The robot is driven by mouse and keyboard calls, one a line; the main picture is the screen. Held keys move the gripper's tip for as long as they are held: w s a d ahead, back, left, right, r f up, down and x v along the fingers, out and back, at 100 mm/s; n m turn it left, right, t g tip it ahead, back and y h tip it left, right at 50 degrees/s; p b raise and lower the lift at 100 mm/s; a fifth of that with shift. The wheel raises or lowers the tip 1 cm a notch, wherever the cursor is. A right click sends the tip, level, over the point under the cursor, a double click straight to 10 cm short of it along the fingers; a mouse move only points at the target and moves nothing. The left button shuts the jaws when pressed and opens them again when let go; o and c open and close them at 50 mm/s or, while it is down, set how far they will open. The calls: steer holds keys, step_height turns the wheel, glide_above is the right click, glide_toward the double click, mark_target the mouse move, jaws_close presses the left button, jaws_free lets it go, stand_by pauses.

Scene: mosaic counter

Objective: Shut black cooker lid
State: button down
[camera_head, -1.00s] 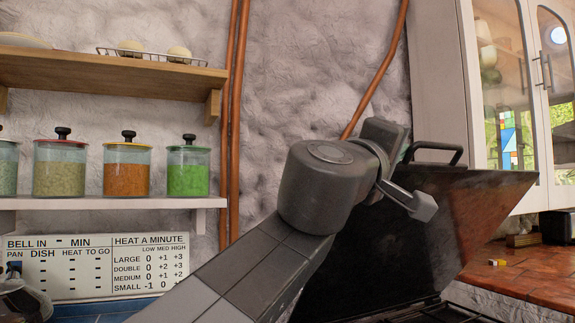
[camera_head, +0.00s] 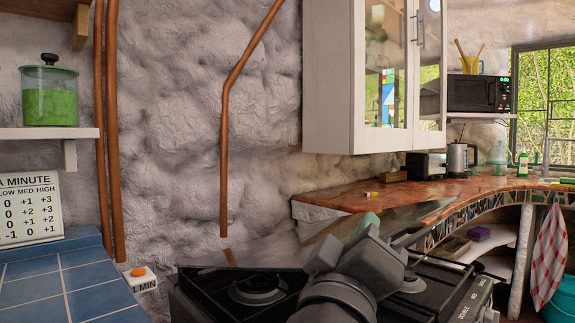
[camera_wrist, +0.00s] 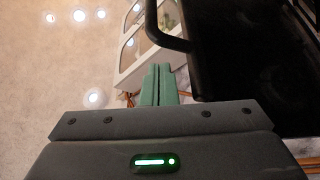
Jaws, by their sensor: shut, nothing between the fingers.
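The black cooker (camera_head: 225,300) is at the bottom of the head view, with burners showing on its hob. Its lid (camera_head: 318,243) is raised behind the hob, strongly foreshortened and partly hidden by my arm; its exact tilt is hard to tell. In the wrist view the dark lid (camera_wrist: 255,60) fills the right side, and its black bar handle (camera_wrist: 163,28) is at the top centre. My gripper (camera_head: 365,224) is at the lid, its green fingers (camera_wrist: 158,80) shut and empty. They are just below and left of the handle in the wrist view; contact cannot be told.
A blue tiled counter (camera_head: 65,280) with a 1 MIN button (camera_head: 138,275) is at left. A terracotta counter (camera_head: 400,192) with a kettle (camera_head: 461,158) lies behind at right. A white cabinet (camera_head: 335,80) hangs above. Wall pipes run behind.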

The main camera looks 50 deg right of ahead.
steer(key=s+f+m+b, duration=0.1)
steer(key=s+f+b, duration=0.1)
steer(key=f, duration=0.5)
steer(key=s+f+m+g+b, duration=0.1)
steer(key=f+b, duration=0.3)
steer(key=f, duration=0.3)
steer(key=shift+s+a+h, duration=0.3)
steer(key=shift+s, duration=0.05)
